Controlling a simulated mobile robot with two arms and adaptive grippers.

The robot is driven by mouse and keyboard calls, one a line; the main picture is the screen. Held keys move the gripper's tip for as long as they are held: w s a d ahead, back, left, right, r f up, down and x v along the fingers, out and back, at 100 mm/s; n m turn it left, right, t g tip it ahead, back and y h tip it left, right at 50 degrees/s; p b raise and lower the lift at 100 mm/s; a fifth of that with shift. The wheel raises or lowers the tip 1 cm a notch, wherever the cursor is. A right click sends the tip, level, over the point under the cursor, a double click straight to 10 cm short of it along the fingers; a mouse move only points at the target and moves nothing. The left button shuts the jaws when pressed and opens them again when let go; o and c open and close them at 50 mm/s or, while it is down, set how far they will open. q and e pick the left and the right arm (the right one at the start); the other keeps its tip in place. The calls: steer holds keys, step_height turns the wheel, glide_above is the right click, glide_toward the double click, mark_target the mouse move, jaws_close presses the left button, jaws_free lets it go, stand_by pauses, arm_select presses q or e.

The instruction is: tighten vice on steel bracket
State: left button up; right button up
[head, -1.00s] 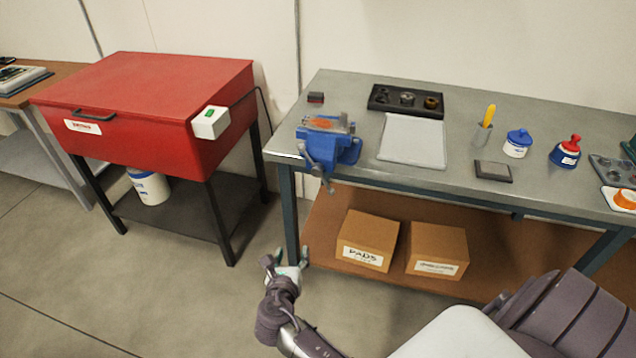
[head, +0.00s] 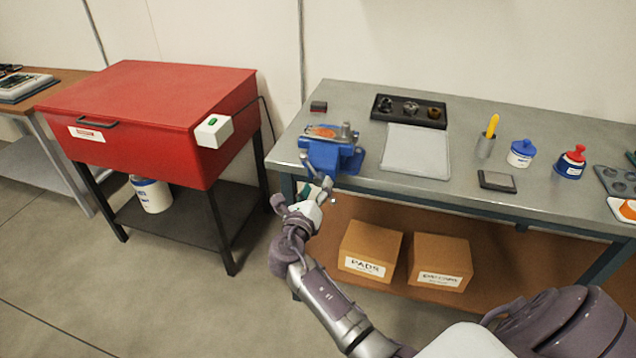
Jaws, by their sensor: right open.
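The blue vice (head: 330,155) is fixed at the left front corner of the grey workbench (head: 460,193). A steel piece with an orange-brown patch, apparently the bracket (head: 322,132), shows at the top of the vice; how firmly it is held cannot be told. The vice's screw and handle (head: 328,184) hang at its front, over the bench edge. My right gripper (head: 294,198) is open and empty, just below and left of the handle. Whether a finger touches the handle cannot be told. My left gripper is not in view.
A red cabinet (head: 150,110) with a white switch box (head: 213,130) stands left of the bench, a floor gap between. A black parts tray (head: 408,110), a light mat (head: 416,150) and several small items lie right of the vice. Cardboard boxes (head: 370,249) sit on the lower shelf.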

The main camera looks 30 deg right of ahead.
steer(key=shift+x, duration=1)
jaws_close()
